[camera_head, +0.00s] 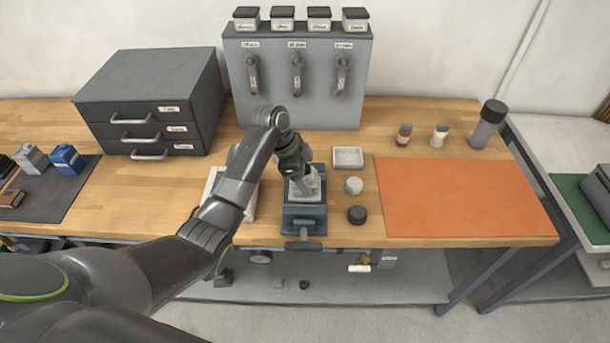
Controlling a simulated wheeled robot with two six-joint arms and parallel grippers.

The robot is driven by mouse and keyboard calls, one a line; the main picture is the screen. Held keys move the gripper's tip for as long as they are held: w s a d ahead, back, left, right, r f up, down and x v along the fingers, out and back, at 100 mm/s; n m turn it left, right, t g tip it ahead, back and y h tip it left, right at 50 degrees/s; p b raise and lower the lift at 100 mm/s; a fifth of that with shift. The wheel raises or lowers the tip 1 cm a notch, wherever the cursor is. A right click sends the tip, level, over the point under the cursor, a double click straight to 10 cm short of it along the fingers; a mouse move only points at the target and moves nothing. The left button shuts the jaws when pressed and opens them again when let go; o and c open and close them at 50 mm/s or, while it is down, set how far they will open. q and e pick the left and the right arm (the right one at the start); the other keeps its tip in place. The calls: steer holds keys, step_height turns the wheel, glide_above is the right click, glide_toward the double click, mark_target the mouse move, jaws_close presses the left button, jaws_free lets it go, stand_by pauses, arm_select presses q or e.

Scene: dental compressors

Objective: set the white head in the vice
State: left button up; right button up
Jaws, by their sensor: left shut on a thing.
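The blue-grey vice (303,222) stands at the front edge of the wooden bench, with its handle toward me. My left gripper (302,182) points down over the vice and is shut on a pale grey-white piece, the white head (307,190). The head is at the top of the vice, between or just above its jaws. I cannot tell whether it touches them, as my gripper hides part of it. My right gripper is not in view.
Just right of the vice are a small whitish round piece (354,186), a black cylinder (357,215) and a white tray (348,159). An orange mat (460,198) lies clear farther right. A grey tool panel (300,100) and drawer cabinet (150,100) stand behind.

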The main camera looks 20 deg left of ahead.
arm_select(q)
steer(key=shift+f, duration=0.6)
stand_by(0.4)
stand_by(1.1)
steer(key=o, duration=1.5)
steer(key=shift+c, duration=0.2)
steer(key=shift+r, duration=0.1)
steer(key=shift+c, duration=0.3)
steer(key=shift+r, duration=0.15)
